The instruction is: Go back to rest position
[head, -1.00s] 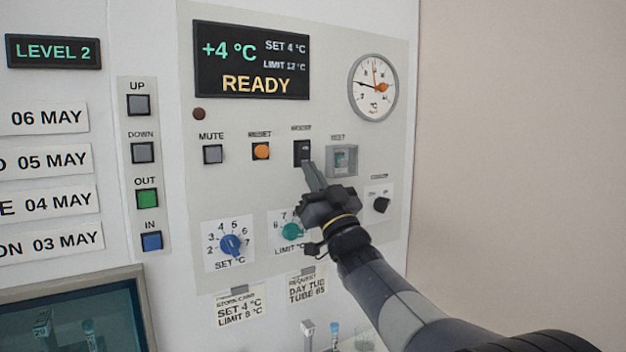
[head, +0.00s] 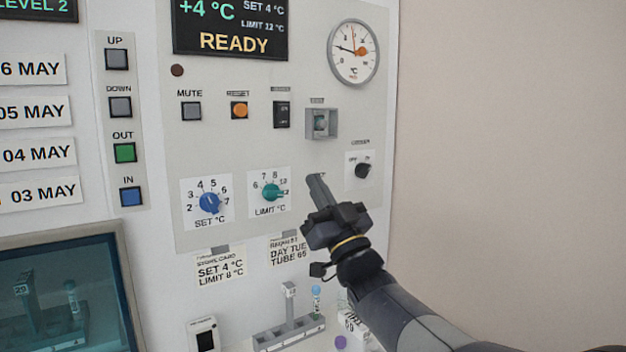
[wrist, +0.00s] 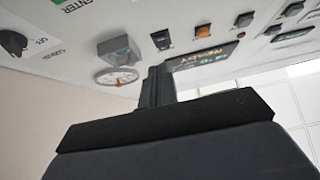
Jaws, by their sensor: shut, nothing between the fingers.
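My gripper (head: 318,190) is shut and empty in the head view. It is in front of the lower right of the control panel (head: 240,152), right of the teal LIMIT knob (head: 270,192) and below the guarded switch (head: 321,123). In the wrist view my shut gripper (wrist: 157,85) points up toward the panel, with the round gauge (wrist: 117,76) and the switch housing (wrist: 119,50) near it. I cannot tell how far the fingertips are from the panel face.
A rack with tubes (head: 289,325) and a small handheld device (head: 203,335) stand below the panel. A glass window (head: 70,290) is at lower left. A rotary switch (head: 362,169) is close to my gripper's right. The beige wall at right is bare.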

